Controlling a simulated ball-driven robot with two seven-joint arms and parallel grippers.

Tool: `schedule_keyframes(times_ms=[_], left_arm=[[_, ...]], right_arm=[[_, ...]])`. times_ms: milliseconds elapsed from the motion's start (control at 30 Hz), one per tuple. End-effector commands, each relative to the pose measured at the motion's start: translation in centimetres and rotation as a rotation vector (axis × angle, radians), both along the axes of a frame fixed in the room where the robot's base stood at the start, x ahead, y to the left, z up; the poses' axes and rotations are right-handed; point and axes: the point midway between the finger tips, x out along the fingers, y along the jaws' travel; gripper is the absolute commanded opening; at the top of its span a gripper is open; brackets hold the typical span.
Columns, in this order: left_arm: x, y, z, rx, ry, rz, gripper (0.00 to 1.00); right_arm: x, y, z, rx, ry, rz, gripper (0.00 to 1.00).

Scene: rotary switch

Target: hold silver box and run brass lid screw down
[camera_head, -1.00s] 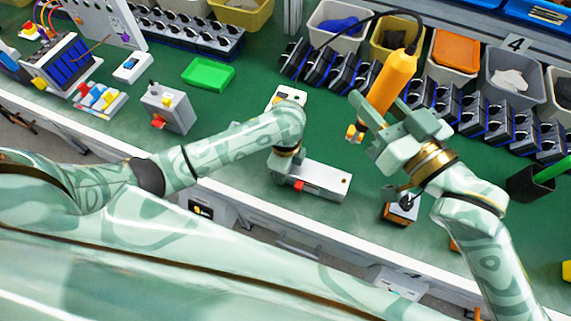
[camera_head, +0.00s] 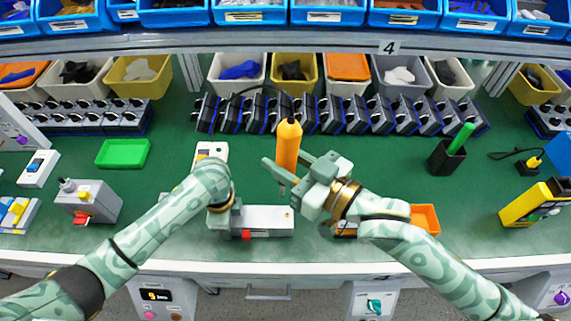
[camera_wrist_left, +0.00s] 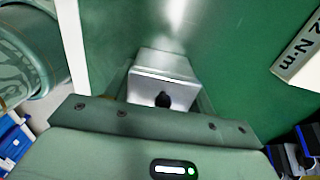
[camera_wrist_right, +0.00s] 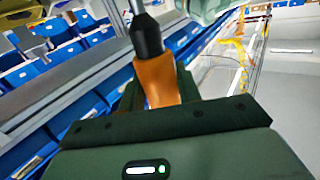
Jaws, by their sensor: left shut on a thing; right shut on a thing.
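The silver box (camera_head: 265,216) lies on the green bench in the head view, with a red part on its front side. A small brass-coloured spot, apparently the lid screw (camera_head: 289,214), shows at its right end. My left gripper (camera_head: 224,212) is shut on the box's left end; its fingers are mostly hidden in the head view. The left wrist view shows the box (camera_wrist_left: 165,72) between the jaws. My right gripper (camera_head: 288,170) is shut on an orange driver (camera_head: 288,143), held roughly upright beyond the screw. The driver also shows in the right wrist view (camera_wrist_right: 157,80); its lower end is hidden in the head view.
A white device (camera_head: 211,151) stands behind my left gripper. An orange tray (camera_head: 425,217) lies right, partly behind my right arm. A row of black units and bins (camera_head: 347,67) lines the back. A green tray (camera_head: 122,153) sits left. A cable runs from the driver's top.

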Motion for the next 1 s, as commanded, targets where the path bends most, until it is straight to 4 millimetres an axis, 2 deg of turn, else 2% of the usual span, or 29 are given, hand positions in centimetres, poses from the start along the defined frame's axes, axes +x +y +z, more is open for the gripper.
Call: schedule_keyframes(times_ms=[33,100,200,267,700,1000], left_arm=[[0.0,0.0,0.1,-0.001,-0.001,0.000,0.13],[0.0,0.0,0.1,-0.001,-0.001,0.000,0.13],[0.0,0.0,0.1,-0.001,-0.001,0.000,0.13],[0.0,0.0,0.1,-0.001,-0.001,0.000,0.13],[0.0,0.0,0.1,-0.001,-0.001,0.000,0.13],[0.0,-0.1,0.1,-0.002,-0.001,0.000,0.13]], right_arm=[[0.0,-0.1,-1.6,-0.009,0.000,-0.001,0.00],[0.1,-0.2,-3.5,-0.022,-0.009,0.000,0.00],[0.4,-0.4,-5.4,-0.044,-0.025,0.002,0.00],[0.5,-0.3,-5.2,-0.060,-0.038,0.006,0.00],[0.4,-0.3,-9.2,-0.071,-0.041,0.007,0.00],[0.4,-0.3,-9.5,-0.071,-0.042,0.007,0.00]])
